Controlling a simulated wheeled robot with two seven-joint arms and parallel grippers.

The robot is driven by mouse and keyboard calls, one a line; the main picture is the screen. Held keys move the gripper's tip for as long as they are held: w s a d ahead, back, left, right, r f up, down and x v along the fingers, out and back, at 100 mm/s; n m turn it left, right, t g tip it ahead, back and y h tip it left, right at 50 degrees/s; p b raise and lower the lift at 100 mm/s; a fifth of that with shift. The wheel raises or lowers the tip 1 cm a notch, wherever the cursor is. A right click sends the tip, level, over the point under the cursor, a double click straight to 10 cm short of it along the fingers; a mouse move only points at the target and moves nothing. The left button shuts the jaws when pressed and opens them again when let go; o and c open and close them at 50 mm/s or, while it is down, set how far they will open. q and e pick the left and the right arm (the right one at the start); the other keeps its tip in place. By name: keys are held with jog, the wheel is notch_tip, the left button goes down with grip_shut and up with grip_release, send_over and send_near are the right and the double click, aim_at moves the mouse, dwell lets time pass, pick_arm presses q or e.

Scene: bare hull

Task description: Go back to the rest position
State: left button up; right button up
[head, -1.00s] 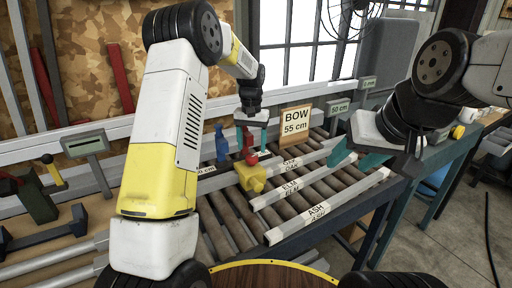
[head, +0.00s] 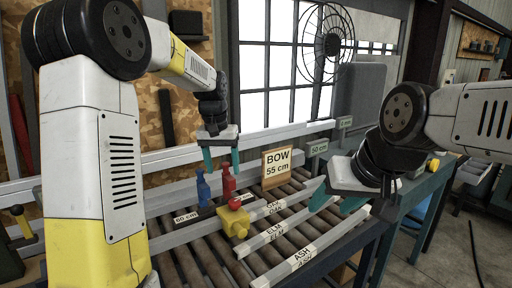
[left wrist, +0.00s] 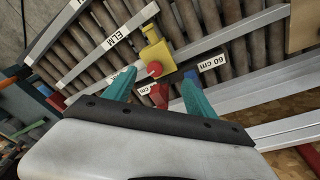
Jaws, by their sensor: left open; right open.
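My left gripper (head: 222,160) is open and empty, with teal fingers pointing down above the red bottle-shaped piece (head: 229,183). In the left wrist view its fingers (left wrist: 160,90) are spread, with the red piece (left wrist: 159,95) beyond the gap. A blue bottle-shaped piece (head: 203,188) stands left of the red one. A yellow block with a red knob (head: 234,222) sits in front of them on the rollers. My right gripper (head: 336,200) is open and empty, above the right side of the roller table.
The roller table (head: 190,262) has pale rails marked OAK, ELM and ASH. A "BOW 55 cm" sign (head: 277,168) stands at its back. A fan (head: 327,32) is by the window. A blue-green bench (head: 415,195) is at the right, with open floor beyond.

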pick_arm(q)
jog(key=s+a+r+t+h, duration=0.1)
jog(key=s+r, duration=0.2)
jog(key=s, duration=0.4)
jog(key=s+a+r+t, duration=0.1)
jog(key=s+a+r, duration=0.1)
jog(key=s+r, duration=0.35)
jog(key=s+f+t, duration=0.2)
jog(key=s+f, duration=0.1)
jog(key=s, duration=1)
jog(key=shift+s+f+n+t+h, duration=0.3)
jog(key=shift+n+t, duration=0.1)
